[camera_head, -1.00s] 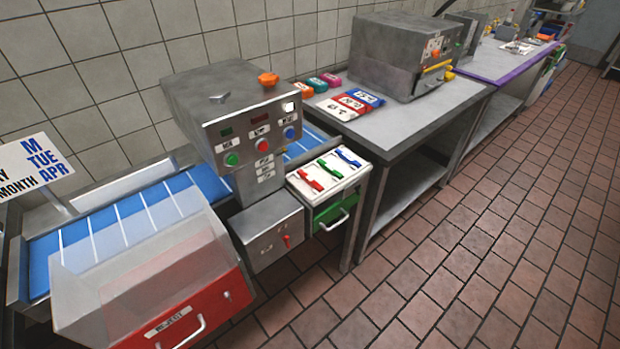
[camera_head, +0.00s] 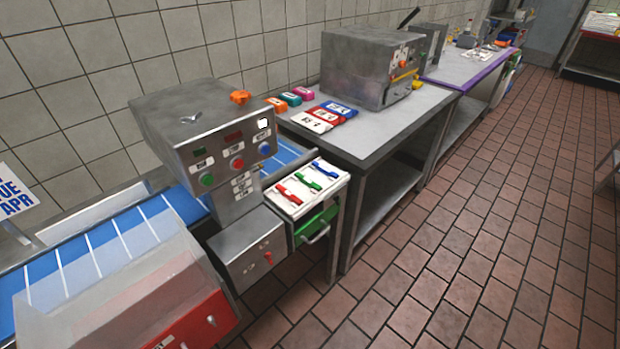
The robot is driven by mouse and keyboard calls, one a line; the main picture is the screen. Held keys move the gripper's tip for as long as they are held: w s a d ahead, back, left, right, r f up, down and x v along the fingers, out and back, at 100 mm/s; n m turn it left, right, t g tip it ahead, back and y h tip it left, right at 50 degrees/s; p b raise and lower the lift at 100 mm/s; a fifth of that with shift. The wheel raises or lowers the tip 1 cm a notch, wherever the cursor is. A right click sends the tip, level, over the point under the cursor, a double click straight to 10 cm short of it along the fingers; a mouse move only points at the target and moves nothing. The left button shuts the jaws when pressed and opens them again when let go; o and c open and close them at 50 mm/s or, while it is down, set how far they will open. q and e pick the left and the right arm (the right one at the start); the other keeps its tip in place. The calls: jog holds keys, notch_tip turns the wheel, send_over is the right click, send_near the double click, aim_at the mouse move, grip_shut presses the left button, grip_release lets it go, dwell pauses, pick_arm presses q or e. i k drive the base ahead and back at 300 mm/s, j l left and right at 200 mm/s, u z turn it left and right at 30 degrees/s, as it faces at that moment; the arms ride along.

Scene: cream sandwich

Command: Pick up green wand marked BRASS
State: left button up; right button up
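A green wand (camera_head: 308,181) lies on the white top (camera_head: 311,195) of a small drawer unit, between a red wand (camera_head: 290,194) and a blue wand (camera_head: 320,172). The wands lie side by side, beside the grey control machine. Any marking on the green wand is too small to read. Neither of my grippers is in view.
The grey machine (camera_head: 205,140) stands over a blue conveyor (camera_head: 95,255), with a red reject bin (camera_head: 195,325) in front. A steel table (camera_head: 385,125) holds coloured blocks and another machine (camera_head: 370,68). The tiled floor (camera_head: 480,220) at right is clear.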

aim_at(310, 183)
jog(key=i+l, duration=0.35)
jog(key=i+l+u, duration=0.15)
jog(key=i+l, duration=0.2)
jog(key=l, duration=0.15)
jog(key=i+l, duration=0.35)
jog(key=l+u, duration=0.05)
jog(key=l, duration=0.05)
